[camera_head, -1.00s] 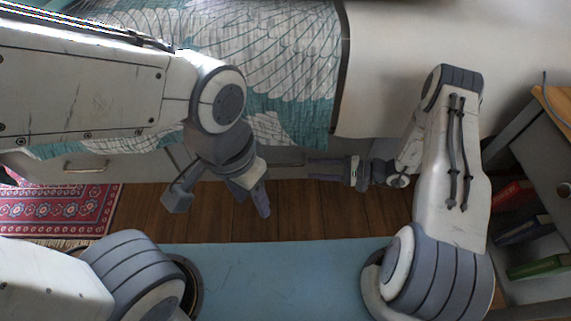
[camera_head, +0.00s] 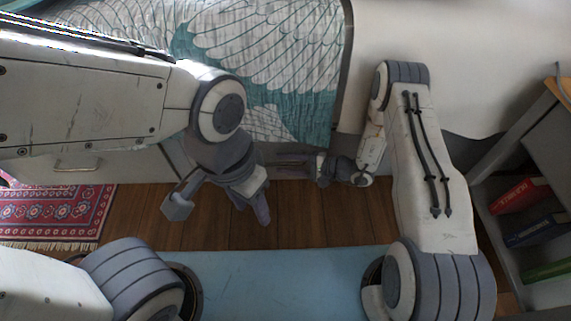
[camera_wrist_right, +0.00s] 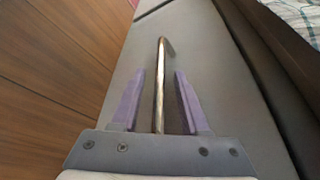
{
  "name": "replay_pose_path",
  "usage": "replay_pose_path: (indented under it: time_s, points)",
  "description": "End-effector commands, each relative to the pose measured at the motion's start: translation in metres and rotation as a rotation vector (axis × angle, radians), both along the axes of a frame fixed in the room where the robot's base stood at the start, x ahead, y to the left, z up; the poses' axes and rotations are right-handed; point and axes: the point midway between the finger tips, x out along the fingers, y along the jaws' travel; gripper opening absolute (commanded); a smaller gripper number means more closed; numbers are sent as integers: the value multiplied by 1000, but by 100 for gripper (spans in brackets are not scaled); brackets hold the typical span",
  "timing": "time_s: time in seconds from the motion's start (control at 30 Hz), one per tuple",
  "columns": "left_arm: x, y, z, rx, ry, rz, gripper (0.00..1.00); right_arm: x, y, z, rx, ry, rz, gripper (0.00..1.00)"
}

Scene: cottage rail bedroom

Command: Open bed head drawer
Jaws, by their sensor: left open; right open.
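In the right wrist view, a grey drawer front (camera_wrist_right: 200,45) fills the middle. Its bar handle (camera_wrist_right: 160,90) runs between the two purple fingers of my right gripper (camera_wrist_right: 161,74). The fingers are open, with a gap on each side of the bar. In the head view, my right gripper (camera_head: 288,164) reaches left along the bed's side, just below the hanging blanket. The handle is hard to make out there. My left gripper (camera_head: 252,206) is open and empty, pointing down over the wood floor, apart from the bed. I see no clear gap around the drawer front.
Another bed drawer has a handle (camera_head: 78,163) at the left. A red patterned rug (camera_head: 55,215) lies below it. A patterned blanket (camera_head: 270,70) and a white sheet (camera_head: 440,60) cover the bed. A grey shelf with books (camera_head: 520,195) stands at the right. Wood floor (camera_head: 320,215) is clear.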

Motion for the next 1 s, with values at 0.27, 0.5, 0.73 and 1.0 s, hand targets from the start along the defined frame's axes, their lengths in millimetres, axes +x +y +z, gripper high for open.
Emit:
replay_pose_path:
  time_s: [0.27, 0.5, 0.73, 1.0]
  points:
    - [0, 0, 0, 0, 0, 0, 50, 0, 0, 0, 0, 0, 0, 0]
    - [0, 0, 0, 0, 0, 0, 50, 0, 0, 0, 0, 0, 0, 0]
    - [0, 0, 0, 0, 0, 0, 50, 0, 0, 0, 0, 0, 0, 0]
    - [0, 0, 0, 0, 0, 0, 50, 0, 0, 0, 0, 0, 0, 0]
